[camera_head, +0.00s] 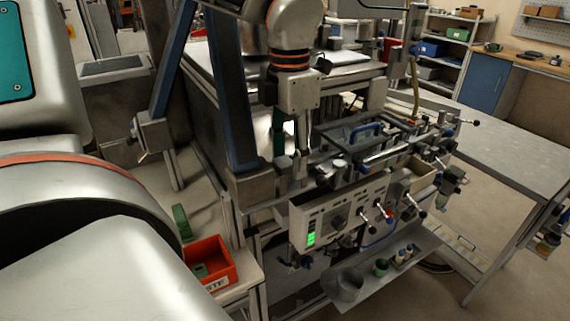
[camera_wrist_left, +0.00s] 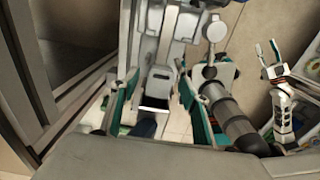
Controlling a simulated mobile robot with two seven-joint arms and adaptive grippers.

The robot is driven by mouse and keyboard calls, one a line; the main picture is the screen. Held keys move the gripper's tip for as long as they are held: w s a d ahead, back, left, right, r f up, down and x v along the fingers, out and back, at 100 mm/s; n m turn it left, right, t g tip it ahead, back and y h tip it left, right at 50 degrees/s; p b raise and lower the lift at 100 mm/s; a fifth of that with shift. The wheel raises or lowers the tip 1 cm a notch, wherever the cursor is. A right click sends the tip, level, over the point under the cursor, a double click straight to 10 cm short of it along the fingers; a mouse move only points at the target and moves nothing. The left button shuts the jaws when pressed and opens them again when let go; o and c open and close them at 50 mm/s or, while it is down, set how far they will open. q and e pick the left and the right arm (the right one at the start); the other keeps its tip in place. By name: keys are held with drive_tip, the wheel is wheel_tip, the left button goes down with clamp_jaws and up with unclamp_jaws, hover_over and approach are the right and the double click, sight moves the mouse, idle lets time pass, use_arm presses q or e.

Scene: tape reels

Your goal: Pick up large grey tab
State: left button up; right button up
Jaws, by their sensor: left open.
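My left gripper (camera_head: 300,150) points down over the bench machine in the head view, with its fingers close to the machine's top. In the left wrist view its two teal-lined fingers (camera_wrist_left: 158,100) stand apart, open. A pale grey flat piece (camera_wrist_left: 158,78) lies between and beyond the fingers. It may be the large grey tab, but I cannot tell for sure. I cannot tell whether a finger touches it. I cannot make out the tab in the head view.
The machine's control box (camera_head: 340,215) with a green light faces forward below the gripper. A blue upright post (camera_head: 232,90) stands left of it. A red waste bin (camera_head: 208,262) sits at lower left. A grey cylinder (camera_wrist_left: 238,128) is close right of the fingers.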

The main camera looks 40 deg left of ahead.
use_arm(q)
drive_tip(key=c, duration=0.9)
drive_tip(key=shift+o, duration=0.2)
drive_tip(key=shift+r, duration=0.1)
